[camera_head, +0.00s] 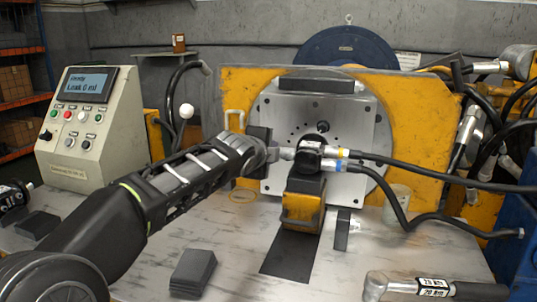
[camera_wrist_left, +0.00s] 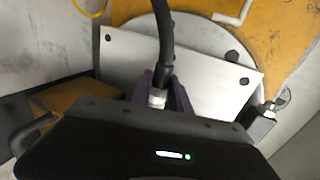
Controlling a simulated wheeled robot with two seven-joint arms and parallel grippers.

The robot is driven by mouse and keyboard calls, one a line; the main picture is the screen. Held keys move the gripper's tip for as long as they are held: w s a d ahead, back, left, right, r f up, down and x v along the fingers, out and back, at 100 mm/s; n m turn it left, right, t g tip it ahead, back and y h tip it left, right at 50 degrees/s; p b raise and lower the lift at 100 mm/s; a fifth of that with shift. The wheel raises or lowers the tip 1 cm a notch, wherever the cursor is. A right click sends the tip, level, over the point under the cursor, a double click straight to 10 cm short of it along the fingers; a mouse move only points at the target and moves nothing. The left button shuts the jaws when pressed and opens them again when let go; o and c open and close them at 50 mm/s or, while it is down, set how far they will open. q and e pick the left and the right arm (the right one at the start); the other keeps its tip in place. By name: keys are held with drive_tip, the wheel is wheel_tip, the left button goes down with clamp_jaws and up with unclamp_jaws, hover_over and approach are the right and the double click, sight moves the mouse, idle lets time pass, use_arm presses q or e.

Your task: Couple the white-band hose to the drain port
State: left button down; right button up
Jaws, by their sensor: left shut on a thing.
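My left gripper (camera_head: 270,154) is at the left side of the black hydraulic motor (camera_head: 308,160). In the left wrist view, its jaws (camera_wrist_left: 158,98) are shut on a black hose end (camera_wrist_left: 157,97) with a pale, whitish fitting. The hose (camera_wrist_left: 166,40) runs up out of that view. I cannot tell whether the hose end touches the motor there. The drain port is not clearly distinguishable. My right gripper is not in view.
The motor sits on a yellow block (camera_head: 302,205) before a silver plate (camera_head: 345,115). A torque wrench (camera_head: 405,286) lies front right. The control box (camera_head: 75,125) reads "Leak 0 ml".

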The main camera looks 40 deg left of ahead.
use_arm(q)
drive_tip(key=shift+d, duration=0.2)
drive_tip(key=c, duration=1.1)
unclamp_jaws()
drive_tip(key=shift+c, duration=0.2)
drive_tip(key=shift+v, duration=3.45)
drive_tip(key=p+v, duration=0.1)
drive_tip(key=v, duration=0.7)
drive_tip(key=shift+p, duration=0.3)
